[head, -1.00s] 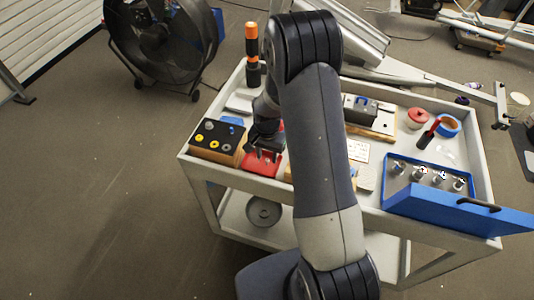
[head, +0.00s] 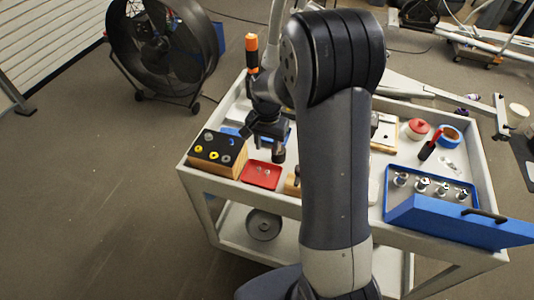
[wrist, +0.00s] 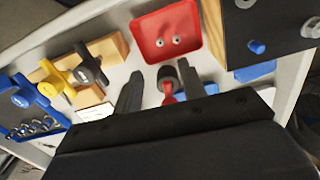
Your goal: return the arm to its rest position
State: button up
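My gripper (head: 270,150) hangs above the cart, just behind the red tray, at the end of my bent arm. In the wrist view my gripper (wrist: 160,92) has its two dark fingers apart. A dark round-ended object with a red part (wrist: 168,82) shows between them. I cannot tell its height or whether it touches a finger, but the fingers do not look closed on it. The red tray (head: 251,179) lies near the cart's front edge with small metal pieces in it. The tray (wrist: 150,22) is clear of the fingers in the wrist view.
A block with coloured knobs (head: 214,158) is left of the tray. An orange-topped tool (head: 252,50) stands upright behind my gripper. The open blue case (head: 440,222) and a red tub (head: 417,129) are at right. My arm hides the cart's middle.

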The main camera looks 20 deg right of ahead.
aim_at(267, 173)
jog(key=shift+r, duration=0.25)
notch_tip(267, 173, down, 11)
jog(key=shift+s+r+p, duration=0.1)
jog(key=shift+p, duration=0.75)
jog(key=shift+r+p, duration=1.25)
jog(key=shift+r, duration=1)
